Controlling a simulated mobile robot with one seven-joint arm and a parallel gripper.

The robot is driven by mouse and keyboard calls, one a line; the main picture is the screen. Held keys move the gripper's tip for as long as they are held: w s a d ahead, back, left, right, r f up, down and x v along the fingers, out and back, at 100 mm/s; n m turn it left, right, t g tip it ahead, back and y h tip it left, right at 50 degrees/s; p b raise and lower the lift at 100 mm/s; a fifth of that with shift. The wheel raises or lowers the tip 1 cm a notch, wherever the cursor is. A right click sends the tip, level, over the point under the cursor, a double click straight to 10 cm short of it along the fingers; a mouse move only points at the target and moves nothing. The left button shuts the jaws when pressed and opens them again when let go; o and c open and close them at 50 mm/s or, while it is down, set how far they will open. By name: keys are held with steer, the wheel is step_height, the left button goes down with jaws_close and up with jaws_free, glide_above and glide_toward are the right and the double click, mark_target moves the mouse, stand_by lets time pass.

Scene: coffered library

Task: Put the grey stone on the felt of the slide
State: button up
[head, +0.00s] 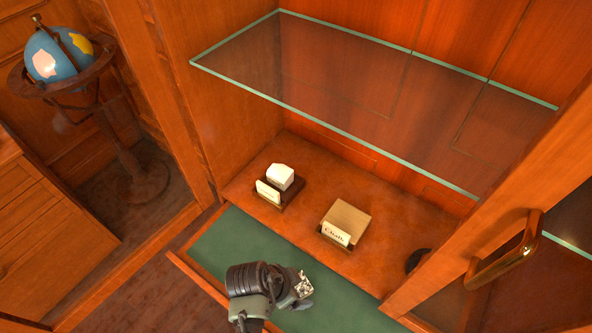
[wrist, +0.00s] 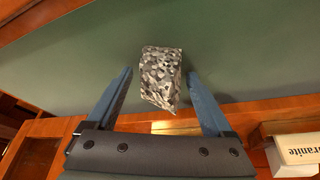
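The grey stone (wrist: 161,78) is a speckled, angular block. In the wrist view it sits between the two blue fingers of my gripper (wrist: 160,74), with a narrow gap on each side. The gripper is open. The stone appears to rest on the green felt; its contact with the felt is not clearly visible. In the head view the stone (head: 304,285) shows at the end of my gripper (head: 297,287), over the felt of the pulled-out slide (head: 222,240).
On the cabinet floor behind the slide, a white stone (head: 281,176) sits on a dark stand with a card (head: 268,192). A glass shelf (head: 350,95) hangs above. A door with a brass handle (head: 508,250) is at right.

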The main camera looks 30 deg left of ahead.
steer(key=shift+r, duration=0.1)
steer(key=shift+r, duration=0.25)
steer(key=p+v, duration=0.1)
steer(key=v, duration=1)
steer(key=shift+s+r, duration=0.2)
steer(key=shift+r, duration=0.1)
steer(key=shift+s, duration=0.1)
